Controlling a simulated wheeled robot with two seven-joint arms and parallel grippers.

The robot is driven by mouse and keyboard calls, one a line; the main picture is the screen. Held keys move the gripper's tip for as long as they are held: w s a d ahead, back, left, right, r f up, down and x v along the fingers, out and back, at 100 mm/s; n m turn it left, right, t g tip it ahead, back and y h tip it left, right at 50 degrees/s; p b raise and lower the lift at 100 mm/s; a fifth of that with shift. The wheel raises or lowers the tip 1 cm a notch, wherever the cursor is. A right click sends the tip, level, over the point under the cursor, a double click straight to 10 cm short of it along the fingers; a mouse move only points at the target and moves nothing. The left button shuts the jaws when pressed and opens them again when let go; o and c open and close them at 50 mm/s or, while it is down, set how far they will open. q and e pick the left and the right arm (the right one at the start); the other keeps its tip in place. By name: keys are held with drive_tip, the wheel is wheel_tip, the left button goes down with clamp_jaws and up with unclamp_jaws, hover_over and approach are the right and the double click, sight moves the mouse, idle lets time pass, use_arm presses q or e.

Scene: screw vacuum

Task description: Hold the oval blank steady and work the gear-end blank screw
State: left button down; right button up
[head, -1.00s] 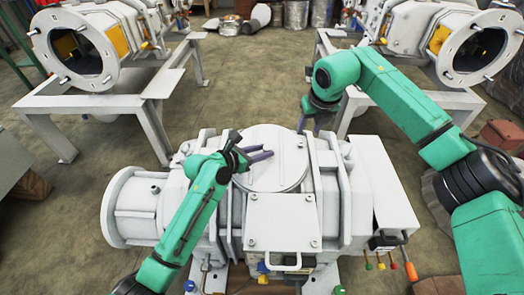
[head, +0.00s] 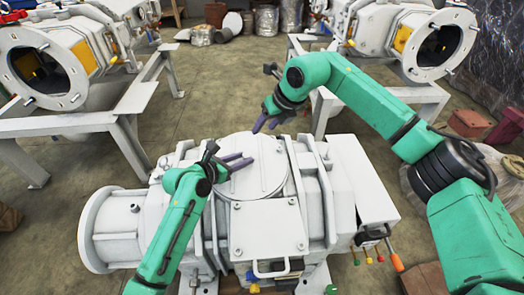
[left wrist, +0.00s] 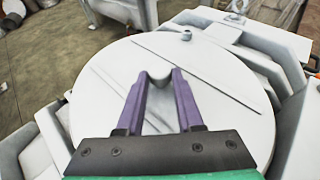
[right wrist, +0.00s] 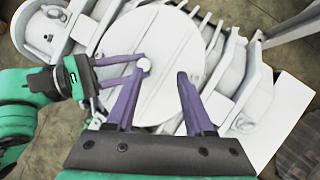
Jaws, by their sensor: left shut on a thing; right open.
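The oval blank (head: 262,178) is a round white cover lying flat on top of the white pump body. My left gripper (head: 240,162) is over it, its purple fingers shut on a small knob (left wrist: 158,78) on the cover; the knob also shows in the right wrist view (right wrist: 144,65). A small screw head (left wrist: 187,36) sits at the cover's edge in the left wrist view; I cannot tell whether it is the gear-end screw. My right gripper (head: 266,122) is open and empty above the cover's far edge. The right wrist view shows its spread fingers (right wrist: 160,76) above the cover.
A flat square plate (head: 268,230) with corner bolts and a metal handle (head: 271,270) adjoins the cover in front. Coloured levers (head: 382,258) stick out at the pump's right. Two more pumps on stands (head: 45,68) (head: 440,48) stand behind, with open floor (head: 225,85) between.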

drive_tip(key=s+a+r+n+y, duration=0.1)
drive_tip(key=a+r+n+y, duration=0.3)
drive_tip(key=a+r+y, duration=0.5)
wheel_tip(320, 180, up, 14)
drive_tip(key=a+t+y, duration=0.2)
drive_tip(key=t+y, duration=0.1)
drive_tip(key=t, duration=0.1)
drive_tip(key=w+d+r+m+t+h, duration=0.1)
drive_tip(key=w+d+r+m+t, duration=0.3)
drive_tip(key=w+d+r+t, duration=0.25)
drive_tip(key=w+d+f+m+t+h, duration=0.1)
drive_tip(key=w+d+m+t+h, duration=0.1)
drive_tip(key=d+m+h, duration=0.15)
drive_tip(key=n+g+h, duration=0.2)
drive_tip(key=g+h, duration=0.8)
drive_tip(key=g, duration=0.3)
hover_over(280, 148)
drive_tip(key=s+d, duration=0.2)
drive_tip(key=s, duration=0.3)
wheel_tip(280, 148, down, 29)
drive_tip(key=shift+n, duration=0.25)
drive_tip(key=x, duration=1.1)
drive_tip(key=shift+w+a+f, duration=0.2)
drive_tip(key=shift+w+a, duration=0.05)
clamp_jaws()
